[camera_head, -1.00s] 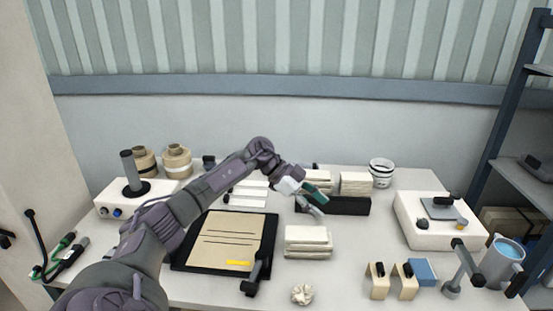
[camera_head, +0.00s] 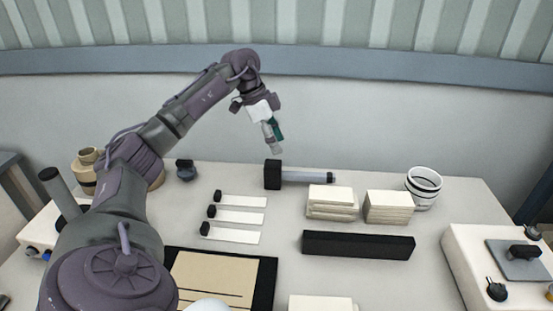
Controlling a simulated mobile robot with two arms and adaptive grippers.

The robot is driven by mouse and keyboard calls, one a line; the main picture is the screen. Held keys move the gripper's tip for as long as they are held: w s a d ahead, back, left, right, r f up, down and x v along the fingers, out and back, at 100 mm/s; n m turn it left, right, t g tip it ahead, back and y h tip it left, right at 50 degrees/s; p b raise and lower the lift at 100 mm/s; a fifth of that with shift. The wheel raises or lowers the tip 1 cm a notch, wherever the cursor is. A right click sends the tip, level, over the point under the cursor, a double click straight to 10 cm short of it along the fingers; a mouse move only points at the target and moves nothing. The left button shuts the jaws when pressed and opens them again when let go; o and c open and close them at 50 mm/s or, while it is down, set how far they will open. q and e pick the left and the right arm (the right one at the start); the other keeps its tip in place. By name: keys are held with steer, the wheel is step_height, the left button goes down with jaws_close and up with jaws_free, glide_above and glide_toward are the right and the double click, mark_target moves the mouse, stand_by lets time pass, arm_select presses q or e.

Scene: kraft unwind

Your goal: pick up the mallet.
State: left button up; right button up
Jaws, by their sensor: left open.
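The mallet (camera_head: 306,177) lies near the back of the table, its black block head at the left and its grey handle with a dark end pointing right. My left gripper (camera_head: 275,147) is open and empty. It points down and appears above the mallet's head in the picture, apart from it. The mallet is fully visible. My right gripper is not in view.
Stacks of pale pads (camera_head: 331,201) and a long black block (camera_head: 357,245) lie in front of the mallet. White strips with black clips (camera_head: 238,215) lie to the left. A white cup-like ring (camera_head: 423,185) stands at right. The wall is close behind.

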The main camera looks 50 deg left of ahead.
mark_target(292, 172)
arm_select(q)
steer(key=x, duration=0.6)
steer(key=shift+d, duration=0.2)
steer(key=shift+p+x, duration=0.6)
steer(key=shift+x, duration=2.45)
steer(key=shift+r, duration=0.1)
jaws_close()
steer(key=shift+a, duration=0.1)
